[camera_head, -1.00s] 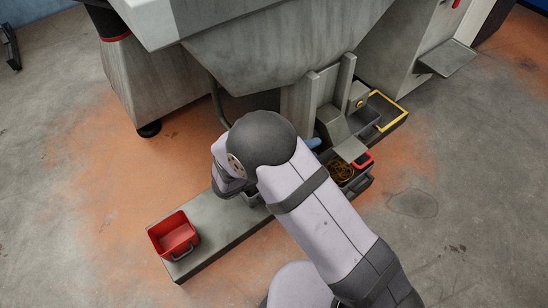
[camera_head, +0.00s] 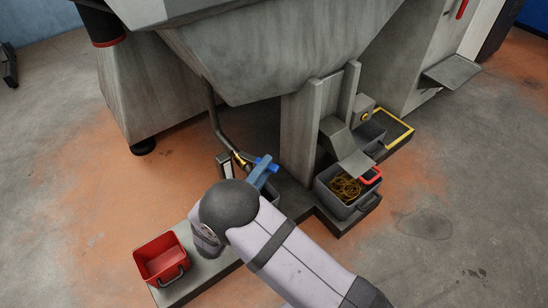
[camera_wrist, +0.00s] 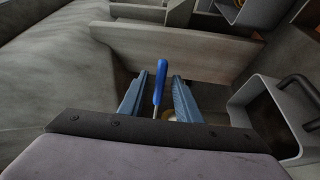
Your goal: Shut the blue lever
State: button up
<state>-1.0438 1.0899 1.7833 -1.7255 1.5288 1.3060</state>
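The blue lever (camera_wrist: 161,70) shows in the wrist view as a bright blue handle standing between my two blue-grey fingers. My gripper (camera_wrist: 160,77) is open, with a gap to the lever on each side. In the head view the lever (camera_head: 270,163) is a small bright blue piece near the brass fitting (camera_head: 240,158) at the end of a dark pipe. A blue-grey finger of my gripper (camera_head: 260,172) is beside it there. My wrist hides the lower part of this area. I cannot tell if a finger touches the lever.
A red bin (camera_head: 162,260) stands at the left end of the low grey platform. A grey bin with yellowish coils (camera_head: 343,192) stands right of the post (camera_head: 300,135). The large grey hopper (camera_head: 250,60) hangs above. The floor in front is clear.

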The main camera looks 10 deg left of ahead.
jog(key=shift+b+x, duration=1.05)
jog(key=shift+x, duration=1.9)
grip_shut()
